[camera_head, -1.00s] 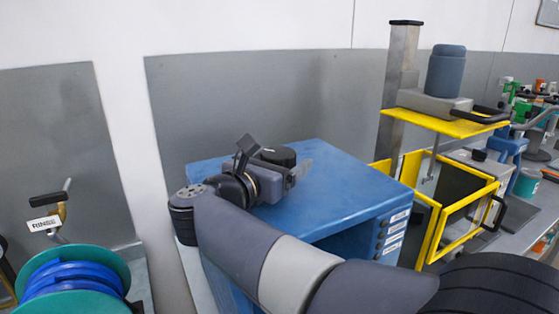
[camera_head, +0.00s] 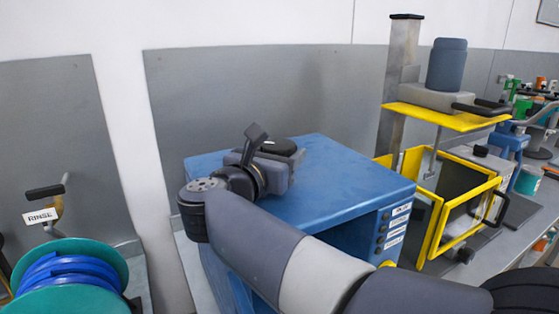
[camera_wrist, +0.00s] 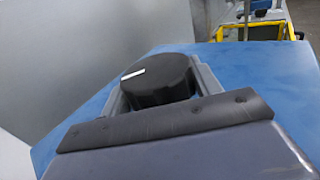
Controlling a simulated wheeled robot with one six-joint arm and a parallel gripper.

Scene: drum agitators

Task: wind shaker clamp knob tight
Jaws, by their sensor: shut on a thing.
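The clamp knob (camera_wrist: 158,80) is a round black knob with a white mark line on its top, on top of the blue shaker housing (camera_head: 340,170). In the head view the knob (camera_head: 278,147) shows just beyond my gripper (camera_head: 285,162). In the wrist view my gripper (camera_wrist: 160,92) has a grey finger on each side of the knob and is shut on it. The white line points to the left and slightly down in the wrist view. The lower side of the knob is hidden by my gripper.
A yellow-framed agitator (camera_head: 440,120) with a dark motor stands right of the blue housing. A reel with blue hose (camera_head: 70,280) and a RINSE tag (camera_head: 41,216) are at the left. A grey wall panel (camera_head: 270,95) stands close behind. The housing top right of the knob is clear.

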